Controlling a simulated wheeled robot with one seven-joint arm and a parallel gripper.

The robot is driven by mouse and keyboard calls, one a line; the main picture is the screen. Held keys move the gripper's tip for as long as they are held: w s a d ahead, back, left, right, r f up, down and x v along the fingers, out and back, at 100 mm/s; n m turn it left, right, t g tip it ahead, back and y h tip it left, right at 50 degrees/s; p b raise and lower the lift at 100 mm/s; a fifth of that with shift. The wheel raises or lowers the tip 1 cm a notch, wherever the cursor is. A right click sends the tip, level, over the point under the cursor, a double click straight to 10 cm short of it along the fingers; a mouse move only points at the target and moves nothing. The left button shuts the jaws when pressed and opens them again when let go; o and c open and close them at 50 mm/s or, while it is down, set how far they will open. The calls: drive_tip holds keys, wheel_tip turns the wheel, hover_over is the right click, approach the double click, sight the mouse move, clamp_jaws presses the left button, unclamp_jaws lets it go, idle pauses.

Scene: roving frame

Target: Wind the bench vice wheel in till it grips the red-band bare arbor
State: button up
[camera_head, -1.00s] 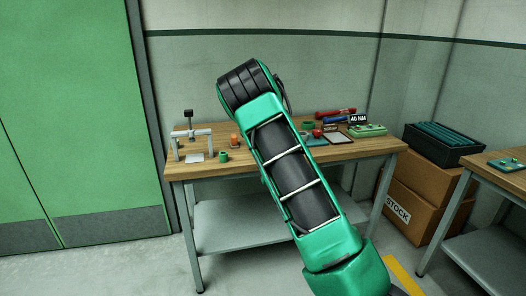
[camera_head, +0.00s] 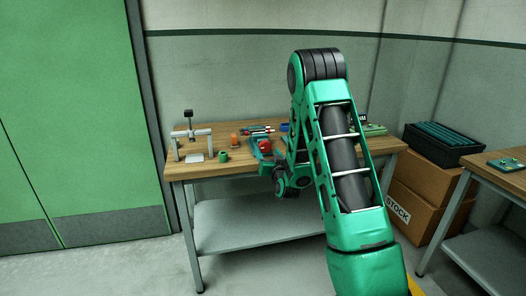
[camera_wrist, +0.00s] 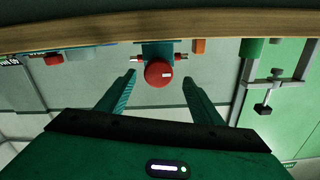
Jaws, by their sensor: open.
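The vice's round red wheel (camera_wrist: 159,74), with a pale mark on its face, sits between my fingertips in the wrist view. The teal vice body (camera_wrist: 157,50) is behind it at the bench edge. A silver rod with red at its ends, seemingly the arbor (camera_wrist: 180,60), sticks out on both sides of the vice; the jaw contact is hidden. My gripper (camera_wrist: 159,77) is open, one finger on each side of the wheel, with gaps showing.
The wooden bench (camera_head: 205,171) carries a grey clamp stand (camera_head: 197,133), an orange piece (camera_head: 235,139) and a green cup (camera_head: 223,156) left of the vice. Another red knob (camera_wrist: 54,60) shows in the wrist view. Cardboard boxes (camera_head: 408,195) and a second bench (camera_head: 490,180) stand right.

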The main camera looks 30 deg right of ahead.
sight(265, 148)
drive_tip(key=shift+x, duration=2.65)
drive_tip(key=shift+c, duration=0.3)
drive_tip(key=c, duration=1)
drive_tip(key=shift+s+a, duration=0.1)
